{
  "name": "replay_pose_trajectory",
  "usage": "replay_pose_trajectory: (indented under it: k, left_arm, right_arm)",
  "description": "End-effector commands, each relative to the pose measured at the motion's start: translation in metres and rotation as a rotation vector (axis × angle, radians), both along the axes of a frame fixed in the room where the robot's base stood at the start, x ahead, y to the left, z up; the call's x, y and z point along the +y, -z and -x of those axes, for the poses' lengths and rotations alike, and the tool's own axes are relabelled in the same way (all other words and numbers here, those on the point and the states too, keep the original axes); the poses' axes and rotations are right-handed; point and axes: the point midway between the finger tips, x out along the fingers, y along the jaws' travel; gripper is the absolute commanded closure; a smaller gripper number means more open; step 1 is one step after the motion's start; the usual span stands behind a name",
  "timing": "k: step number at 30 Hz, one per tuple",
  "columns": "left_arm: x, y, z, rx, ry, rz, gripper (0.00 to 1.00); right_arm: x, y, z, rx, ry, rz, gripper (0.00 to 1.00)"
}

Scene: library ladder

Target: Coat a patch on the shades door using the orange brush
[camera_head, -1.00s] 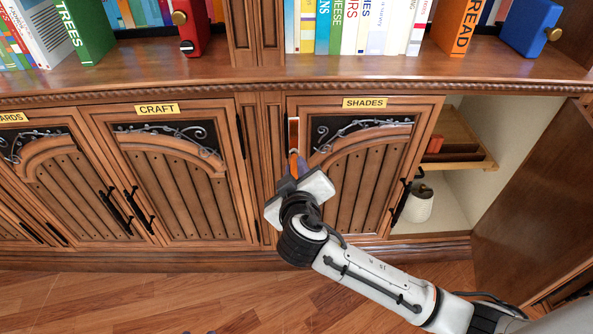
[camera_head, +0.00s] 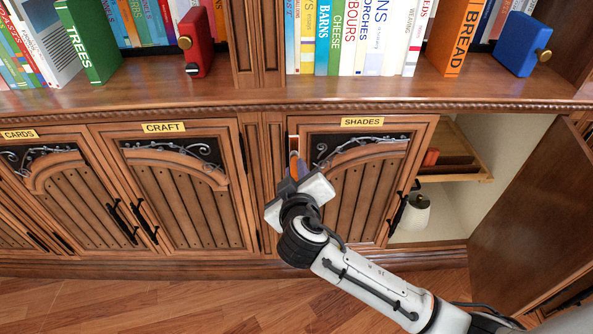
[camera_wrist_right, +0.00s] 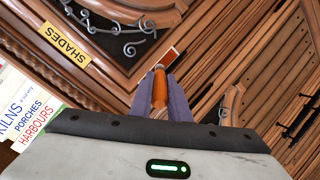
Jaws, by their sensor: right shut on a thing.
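The shades door (camera_head: 362,195) is shut below its yellow SHADES label (camera_head: 362,122). A small white-edged, reddish-brown patch (camera_head: 293,142) lies on its upper left frame; it also shows in the right wrist view (camera_wrist_right: 172,58). My right gripper (camera_head: 294,172) is shut on the orange brush (camera_head: 293,158), just below and in front of the patch. In the right wrist view the orange handle (camera_wrist_right: 159,88) sits between the purple fingers, its far end by the patch. The bristles are hidden, so I cannot tell whether they touch the door. My left gripper is not in view.
A cabinet to the right stands open, with a white jar (camera_head: 416,212) and a small shelf (camera_head: 460,165) inside; its door (camera_head: 535,215) swings outward. The craft door (camera_head: 180,190) is shut at left. A ledge with books (camera_head: 350,40) runs above.

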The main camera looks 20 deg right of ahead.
Motion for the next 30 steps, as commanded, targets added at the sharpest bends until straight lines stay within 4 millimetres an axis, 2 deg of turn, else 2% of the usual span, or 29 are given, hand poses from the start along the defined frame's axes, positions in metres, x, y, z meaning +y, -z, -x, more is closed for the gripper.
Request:
replay_pose_trajectory:
  k: [2, 7, 18, 30]
  left_arm:
    - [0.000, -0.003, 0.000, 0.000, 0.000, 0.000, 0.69]
    - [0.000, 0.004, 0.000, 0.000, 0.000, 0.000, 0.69]
    - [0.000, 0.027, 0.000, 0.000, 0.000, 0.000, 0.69]
    - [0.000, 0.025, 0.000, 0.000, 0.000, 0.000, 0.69]
  right_arm:
    - [0.000, 0.001, 0.000, 0.003, 0.001, -0.003, 1.00]
    - [0.000, 0.009, -0.001, 0.002, 0.000, 0.000, 1.00]
    - [0.000, 0.041, -0.001, 0.002, 0.001, -0.001, 1.00]
    - [0.000, 0.041, 0.001, 0.002, 0.000, 0.000, 1.00]
